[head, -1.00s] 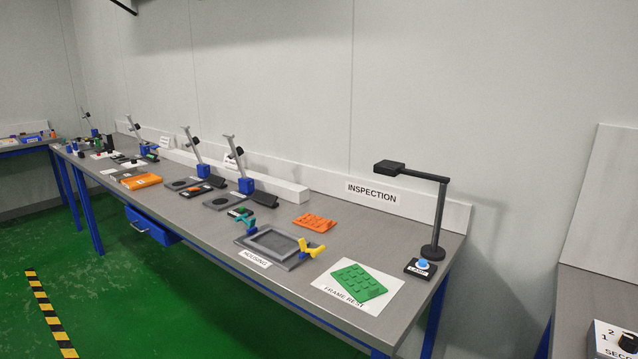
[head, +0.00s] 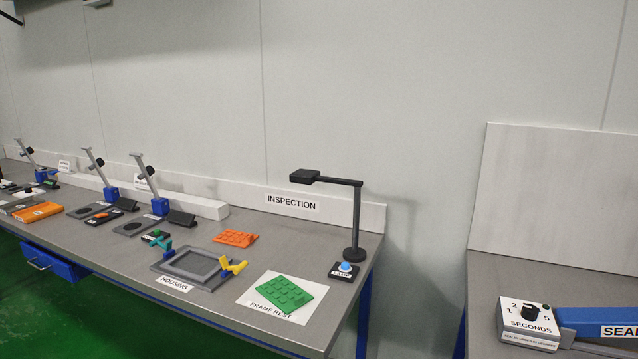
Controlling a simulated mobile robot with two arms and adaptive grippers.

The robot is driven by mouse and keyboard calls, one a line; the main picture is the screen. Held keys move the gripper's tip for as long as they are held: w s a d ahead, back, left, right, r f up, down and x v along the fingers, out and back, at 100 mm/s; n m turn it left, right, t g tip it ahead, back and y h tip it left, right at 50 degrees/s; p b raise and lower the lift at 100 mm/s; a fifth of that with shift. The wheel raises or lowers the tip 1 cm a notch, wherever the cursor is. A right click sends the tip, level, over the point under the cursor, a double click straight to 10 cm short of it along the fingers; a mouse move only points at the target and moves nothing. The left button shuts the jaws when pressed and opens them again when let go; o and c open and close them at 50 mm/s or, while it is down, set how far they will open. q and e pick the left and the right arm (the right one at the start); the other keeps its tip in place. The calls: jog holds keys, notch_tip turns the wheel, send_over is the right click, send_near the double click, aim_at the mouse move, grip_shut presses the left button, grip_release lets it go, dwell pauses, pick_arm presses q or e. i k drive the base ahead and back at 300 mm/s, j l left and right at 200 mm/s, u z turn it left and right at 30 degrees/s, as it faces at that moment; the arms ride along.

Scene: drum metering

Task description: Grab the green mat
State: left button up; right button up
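The green mat (head: 285,295) is a flat green piece with raised blocks on top. It lies on a white sheet (head: 253,292) labelled FRAME REST, near the right end of the grey bench (head: 325,270). Neither of my grippers shows in the head view.
Left of the mat is a grey HOUSING frame (head: 160,266) with a teal and a yellow clamp. An orange piece (head: 236,238) lies behind it. A lamp (head: 355,225) and its blue button (head: 345,267) stand at the right end. A floor gap separates a second bench (head: 500,272).

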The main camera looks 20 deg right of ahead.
aim_at(283, 293)
jog(key=z, duration=0.4)
jog(key=i+j+z, duration=0.3)
jog(key=j+z, duration=0.35)
jog(key=i+j+z, duration=0.1)
jog(key=j+z, duration=0.2)
jog(key=j, duration=0.25)
jog(key=j+z, duration=0.35)
jog(key=i+j, duration=0.05)
jog(key=j, duration=0.05)
